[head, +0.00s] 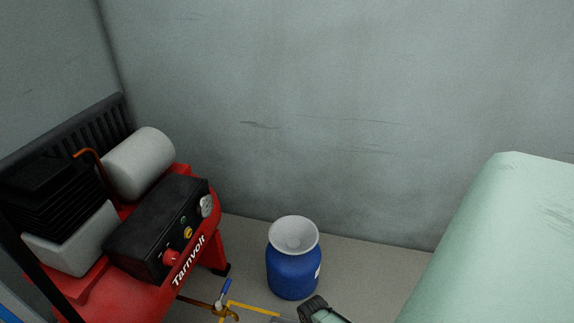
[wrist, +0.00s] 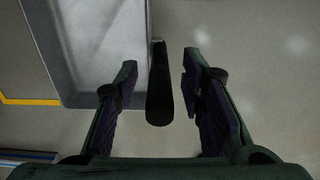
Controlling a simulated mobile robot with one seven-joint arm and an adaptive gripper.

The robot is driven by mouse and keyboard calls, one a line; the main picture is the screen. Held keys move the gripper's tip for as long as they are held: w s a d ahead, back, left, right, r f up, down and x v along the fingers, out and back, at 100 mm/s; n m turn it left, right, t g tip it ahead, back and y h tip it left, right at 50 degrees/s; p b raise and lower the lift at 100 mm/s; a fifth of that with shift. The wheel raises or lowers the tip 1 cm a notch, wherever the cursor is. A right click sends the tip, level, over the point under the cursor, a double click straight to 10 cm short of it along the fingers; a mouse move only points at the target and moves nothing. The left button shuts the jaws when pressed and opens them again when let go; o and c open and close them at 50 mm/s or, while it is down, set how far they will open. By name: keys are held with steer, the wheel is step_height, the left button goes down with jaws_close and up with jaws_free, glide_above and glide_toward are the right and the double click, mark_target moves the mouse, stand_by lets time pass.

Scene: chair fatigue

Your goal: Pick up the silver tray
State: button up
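The silver tray (wrist: 103,20) is a shallow grey metal tray with raised rims, at the upper left of the wrist view. Its far end runs out of the picture. My gripper (wrist: 160,64) is open, its two dark fingers pointing toward the tray's right side. The left finger overlaps the tray's near right corner in the picture. A black bar (wrist: 158,88) lies between the fingers with space on both sides, along the tray's right edge. I cannot tell whether it is joined to the tray. In the head view my arm shows only partly at the bottom edge.
A red compressor (head: 200,268) stands at the left in the head view. A blue drum (head: 292,273) with a grey dish-like top (head: 293,235) stands near the wall. A pale green block-like surface (head: 500,245) fills the right. Yellow floor lines (wrist: 30,101) mark the grey floor.

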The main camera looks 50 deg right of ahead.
jaws_close()
stand_by(0.7)
